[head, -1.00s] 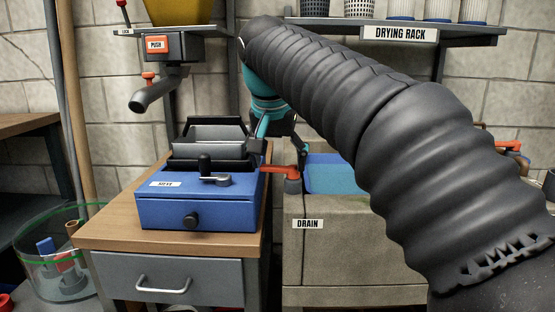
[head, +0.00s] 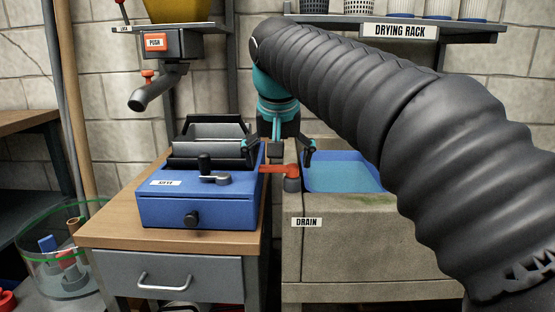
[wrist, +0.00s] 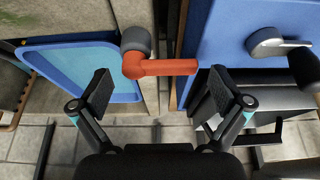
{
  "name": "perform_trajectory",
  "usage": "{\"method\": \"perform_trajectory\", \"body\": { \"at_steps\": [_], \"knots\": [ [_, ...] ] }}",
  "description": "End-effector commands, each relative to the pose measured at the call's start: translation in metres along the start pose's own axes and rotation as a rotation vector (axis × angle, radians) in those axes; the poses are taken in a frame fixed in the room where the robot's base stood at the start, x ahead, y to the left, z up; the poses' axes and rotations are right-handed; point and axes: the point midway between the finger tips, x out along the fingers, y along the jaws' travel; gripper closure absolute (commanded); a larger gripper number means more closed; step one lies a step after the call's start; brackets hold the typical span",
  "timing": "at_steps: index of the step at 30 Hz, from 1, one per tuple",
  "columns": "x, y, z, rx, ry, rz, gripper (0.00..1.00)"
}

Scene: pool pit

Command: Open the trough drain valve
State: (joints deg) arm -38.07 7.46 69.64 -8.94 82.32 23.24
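The drain valve has a red-orange lever handle (head: 276,169) on a grey round hub (head: 292,180), at the left edge of the stone trough (head: 345,235) above the DRAIN label (head: 307,222). The lever points left, toward the blue sieve box. In the wrist view the lever (wrist: 165,67) lies crosswise ahead of the fingers, its hub (wrist: 136,40) at the left end. My gripper (head: 278,150) is open and empty above and behind the lever. In the wrist view its two pads (wrist: 157,95) stand wide apart, on either side of the lever's line. I cannot see contact.
The blue sieve box (head: 200,200) with a small crank stands on the wooden-topped cabinet (head: 110,232), close left of the lever. The trough holds blue water (head: 340,175). A PUSH dispenser (head: 155,43) hangs at upper left, and a drying rack (head: 450,28) at upper right.

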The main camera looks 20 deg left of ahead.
Motion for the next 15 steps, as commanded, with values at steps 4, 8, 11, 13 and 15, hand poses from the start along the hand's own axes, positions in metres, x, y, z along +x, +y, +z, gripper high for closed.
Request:
{"method": "perform_trajectory", "body": {
  "at_steps": [4, 8, 11, 13, 15],
  "knots": [
    [-0.001, 0.0, 0.0, 0.0, 0.001, -0.001, 0.0],
    [-0.005, 0.0, -0.001, 0.0, 0.002, -0.001, 0.0],
    [-0.015, -0.001, -0.001, 0.0, 0.003, -0.002, 0.0],
    [-0.027, -0.001, -0.001, 0.0, 0.004, -0.002, 0.0],
    [-0.04, -0.001, -0.001, 0.0, 0.005, -0.002, 0.0]
  ]
}}
